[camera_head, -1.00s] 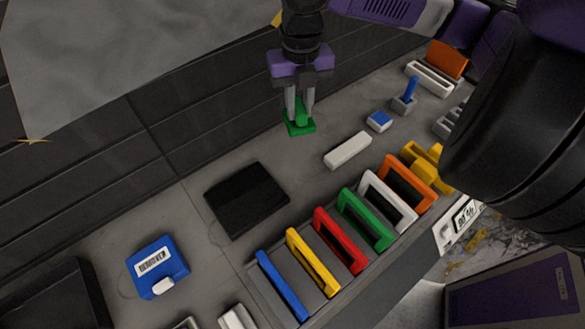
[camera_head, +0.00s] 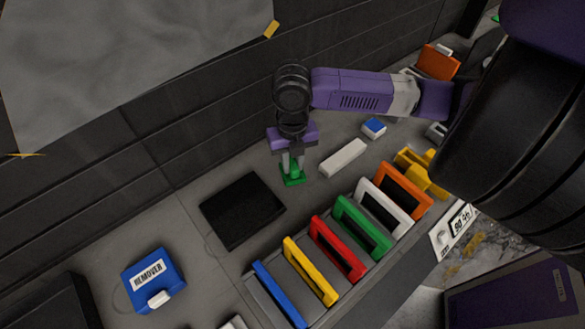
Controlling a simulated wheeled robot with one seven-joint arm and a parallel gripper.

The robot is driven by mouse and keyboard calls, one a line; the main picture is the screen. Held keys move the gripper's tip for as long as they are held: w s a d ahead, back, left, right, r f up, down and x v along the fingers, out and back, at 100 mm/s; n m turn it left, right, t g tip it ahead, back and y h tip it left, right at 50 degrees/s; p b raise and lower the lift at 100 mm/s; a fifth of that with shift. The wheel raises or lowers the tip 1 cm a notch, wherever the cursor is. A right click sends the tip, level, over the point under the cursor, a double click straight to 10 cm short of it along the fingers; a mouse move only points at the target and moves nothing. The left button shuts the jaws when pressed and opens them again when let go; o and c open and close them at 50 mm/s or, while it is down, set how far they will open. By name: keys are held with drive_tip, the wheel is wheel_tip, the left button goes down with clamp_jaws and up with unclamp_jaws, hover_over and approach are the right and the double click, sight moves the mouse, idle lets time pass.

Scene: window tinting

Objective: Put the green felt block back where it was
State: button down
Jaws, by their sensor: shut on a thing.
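My gripper (camera_head: 292,164) points down over the grey bench, right of the black square pad. It is shut on the green felt block (camera_head: 293,179), which has a flat green base and a raised part between the fingers. The block is at or just above the bench surface; I cannot tell if it touches. The black pad (camera_head: 241,210) lies flat just to the left of the block. A white bar (camera_head: 343,158) lies to the right of the block.
A rack of coloured frames (camera_head: 337,248) stands at the front. A blue box labelled REMOVER (camera_head: 153,281) sits at the lower left. A small blue-topped block (camera_head: 373,128) lies beyond the white bar. A dark panelled wall (camera_head: 140,130) runs behind the bench. A yellow holder (camera_head: 422,172) is on the right.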

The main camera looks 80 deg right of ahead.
sight(292, 170)
drive_tip(key=shift+f, duration=1.45)
drive_tip(key=c, duration=1.3)
unclamp_jaws()
drive_tip(key=shift+f, duration=0.15)
drive_tip(key=shift+o, duration=0.2)
wheel_tip(292, 170, up, 12)
drive_tip(key=shift+r, duration=0.2)
